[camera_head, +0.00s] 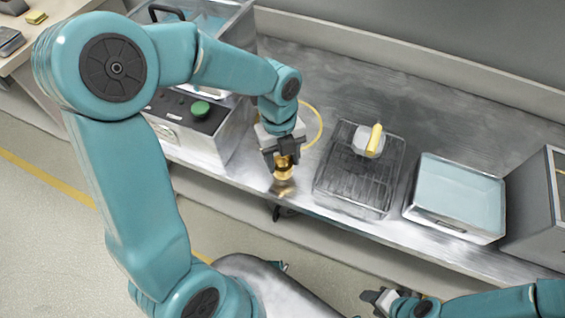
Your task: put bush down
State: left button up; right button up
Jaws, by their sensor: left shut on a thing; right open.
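The bush is a small brass-coloured cylinder (284,168) in the head view. My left gripper (284,160) is shut on it, pointing down, near the front edge of the metal bench (305,100). A brownish reflection shows on the bench just below the bush. I cannot tell whether the bush touches the surface. My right gripper (378,300) is open and empty at the bottom of the view, in front of the bench and away from the bush.
A wire rack (352,190) right of the bush holds a whitish block with a yellow piece (374,140). A lidded metal box (455,200) stands further right. A machine with a green button (200,108) is at left. A yellow cable loops behind my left gripper.

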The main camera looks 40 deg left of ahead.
pick_arm(q)
notch_tip(320, 180, down, 2)
jog(key=shift+w+f, duration=0.1)
jog(key=shift+f, duration=0.05)
jog(key=o, duration=1.4)
jog(key=shift+f, duration=0.1)
jog(key=shift+c, duration=0.2)
